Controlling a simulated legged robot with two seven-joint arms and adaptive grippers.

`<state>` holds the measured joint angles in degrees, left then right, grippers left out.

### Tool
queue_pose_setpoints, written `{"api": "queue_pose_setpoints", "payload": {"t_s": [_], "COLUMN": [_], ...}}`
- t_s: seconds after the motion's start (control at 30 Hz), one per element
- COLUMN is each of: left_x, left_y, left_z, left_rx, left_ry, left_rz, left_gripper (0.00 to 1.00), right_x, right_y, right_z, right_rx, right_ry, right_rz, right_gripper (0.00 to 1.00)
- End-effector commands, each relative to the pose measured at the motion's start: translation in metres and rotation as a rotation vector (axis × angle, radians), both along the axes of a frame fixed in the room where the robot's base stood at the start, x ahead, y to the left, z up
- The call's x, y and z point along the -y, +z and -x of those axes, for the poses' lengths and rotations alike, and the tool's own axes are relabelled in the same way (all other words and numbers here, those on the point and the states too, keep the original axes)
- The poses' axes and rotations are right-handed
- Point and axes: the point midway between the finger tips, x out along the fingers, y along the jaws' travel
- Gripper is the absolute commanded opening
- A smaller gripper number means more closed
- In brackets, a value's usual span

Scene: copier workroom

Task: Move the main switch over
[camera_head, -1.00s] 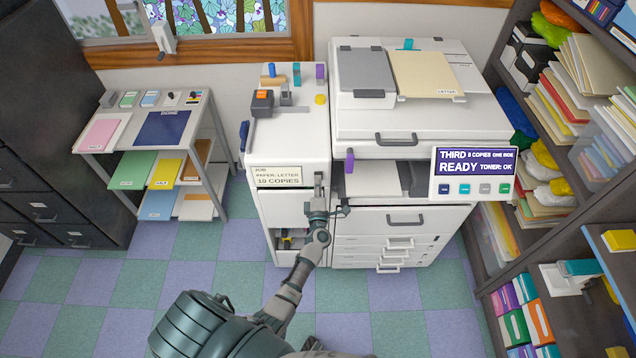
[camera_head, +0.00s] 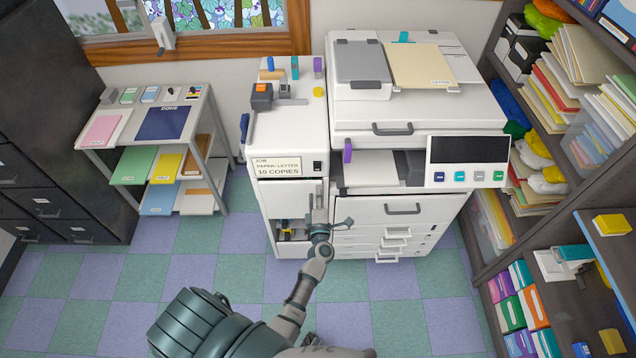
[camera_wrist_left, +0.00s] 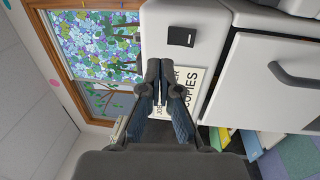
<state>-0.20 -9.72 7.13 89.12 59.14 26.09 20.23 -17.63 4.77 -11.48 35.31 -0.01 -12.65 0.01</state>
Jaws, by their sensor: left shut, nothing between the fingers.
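The main switch (camera_head: 318,167) is a small black rocker on the front of the white cabinet, right of the paper label. In the left wrist view the switch (camera_wrist_left: 181,36) shows beyond the fingertips, with a gap in the picture. My left gripper (camera_head: 318,190) is shut and empty, just below the switch in the head view. Its fingertips (camera_wrist_left: 166,72) meet in front of the label (camera_wrist_left: 192,82) in the left wrist view. The copier's display (camera_head: 467,149) is dark. My right gripper is in neither view.
The copier (camera_head: 420,118) stands right of the cabinet, with its drawers shut. An open bay (camera_head: 292,229) lies under the cabinet front. A paper stand (camera_head: 100,138) is at the left, shelves (camera_head: 560,235) at the right. The tiled floor (camera_head: 120,290) between is clear.

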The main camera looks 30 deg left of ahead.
Motion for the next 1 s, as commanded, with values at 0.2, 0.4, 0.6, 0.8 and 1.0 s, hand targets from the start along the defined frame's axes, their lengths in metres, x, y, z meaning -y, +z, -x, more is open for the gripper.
{"api": "queue_pose_setpoints", "payload": {"t_s": [0.2,0.4,0.6,0.8,1.0], "left_x": [0.015,0.022,0.022,0.022,0.027], "left_y": [0.003,0.005,0.005,0.005,-0.005], "left_z": [0.029,0.036,0.035,0.035,0.034], "left_rx": [0.000,-0.001,-0.001,-0.001,-0.030], "left_ry": [-0.001,-0.001,-0.001,-0.001,-0.021], "left_rz": [0.001,-0.001,-0.001,-0.001,-0.022], "left_gripper": [0.00,0.00,0.00,0.00,0.00], "right_x": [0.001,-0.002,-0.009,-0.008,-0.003], "right_y": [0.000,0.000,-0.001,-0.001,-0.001], "right_z": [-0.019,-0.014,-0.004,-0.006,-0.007], "right_rx": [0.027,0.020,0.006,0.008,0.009], "right_ry": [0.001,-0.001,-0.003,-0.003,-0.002], "right_rz": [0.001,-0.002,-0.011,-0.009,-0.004], "right_gripper": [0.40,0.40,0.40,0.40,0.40]}}
